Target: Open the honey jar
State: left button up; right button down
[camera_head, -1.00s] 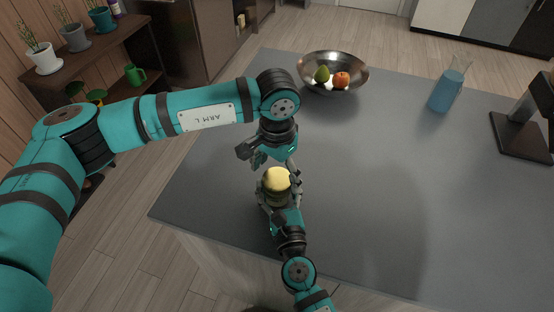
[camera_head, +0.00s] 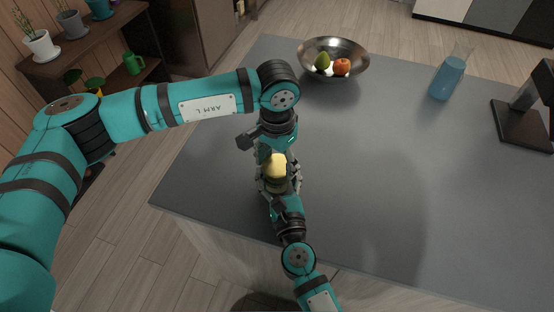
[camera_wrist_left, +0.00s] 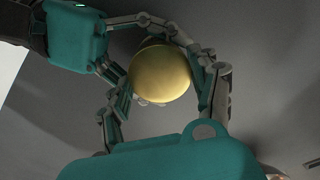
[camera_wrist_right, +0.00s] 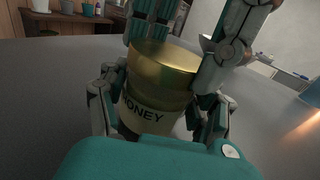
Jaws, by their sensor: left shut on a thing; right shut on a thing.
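The honey jar (camera_wrist_right: 152,118) has a gold lid (camera_wrist_right: 165,60) and a pale label with dark lettering, partly hidden by fingers. It stands upright near the counter's front left edge. My right gripper (camera_wrist_right: 165,115) is shut around the jar's body from the near side. My left gripper (camera_wrist_left: 160,85) comes from above and is shut on the gold lid, which shows round in the left wrist view (camera_wrist_left: 160,72). The lid is on the jar in the right wrist view. In the head view the lid (camera_head: 275,166) shows between both grippers.
A metal bowl (camera_head: 350,52) with a green fruit (camera_head: 322,62) and a red-orange fruit (camera_head: 342,67) stands at the back. A blue-filled carafe (camera_head: 447,80) and a dark appliance (camera_head: 525,125) are at the right. The middle of the grey counter (camera_head: 390,180) is clear.

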pick_arm(q)
jog(key=o, duration=1.3)
jog(key=shift+r, duration=0.1)
jog(key=shift+r, duration=2.2)
pick_arm(e)
jog(key=shift+c, duration=0.8)
grip_release()
jog(key=shift+s, duration=0.1)
